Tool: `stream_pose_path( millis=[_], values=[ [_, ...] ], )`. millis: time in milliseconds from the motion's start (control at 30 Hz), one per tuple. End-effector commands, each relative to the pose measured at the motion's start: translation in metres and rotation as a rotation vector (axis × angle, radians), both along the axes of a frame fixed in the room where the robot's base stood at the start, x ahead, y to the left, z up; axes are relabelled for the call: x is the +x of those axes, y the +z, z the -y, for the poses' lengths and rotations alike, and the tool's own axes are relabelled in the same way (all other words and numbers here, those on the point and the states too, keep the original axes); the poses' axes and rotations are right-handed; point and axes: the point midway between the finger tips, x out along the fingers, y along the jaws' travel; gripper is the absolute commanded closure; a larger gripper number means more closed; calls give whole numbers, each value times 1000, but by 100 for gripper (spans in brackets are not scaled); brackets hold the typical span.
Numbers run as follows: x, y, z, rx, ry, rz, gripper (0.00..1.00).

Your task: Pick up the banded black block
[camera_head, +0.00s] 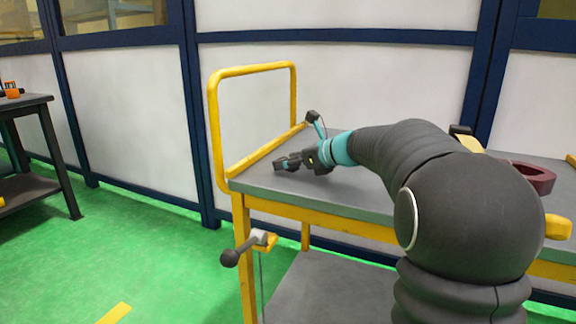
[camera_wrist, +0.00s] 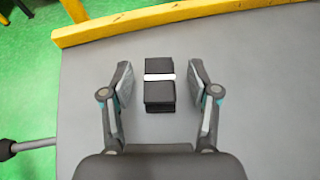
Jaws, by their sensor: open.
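The banded black block (camera_wrist: 159,92) lies on the grey table top in the wrist view, a dark block with a white band across its middle. My gripper (camera_wrist: 160,80) is open, with one finger on each side of the block and a gap on both sides. In the head view my gripper (camera_head: 281,164) is low over the left end of the grey cart top (camera_head: 262,186). I cannot make out the block clearly in the head view.
The cart has a yellow frame with an upright yellow handle (camera_head: 212,130) at its left end. A dark workbench (camera_head: 30,99) stands at the far left. A yellow edge rail (camera_wrist: 130,24) runs beyond the block.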

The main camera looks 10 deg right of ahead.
Motion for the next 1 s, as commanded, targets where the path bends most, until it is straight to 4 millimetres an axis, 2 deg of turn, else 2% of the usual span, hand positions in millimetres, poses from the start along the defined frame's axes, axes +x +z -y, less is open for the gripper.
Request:
stream_pose_path(
  millis=[233,400,467,500,833,1000],
  values=[
    [2,-1,-2,-1,-1,2,40],
    [2,-1,-2,0,-1,2,82],
    [2,-1,-2,-1,-1,1,97],
    [2,-1,-2,-1,-1,1,100],
    [2,1,-2,0,-1,2,100],
    [2,14,-2,-1,0,2,100]
  ],
)
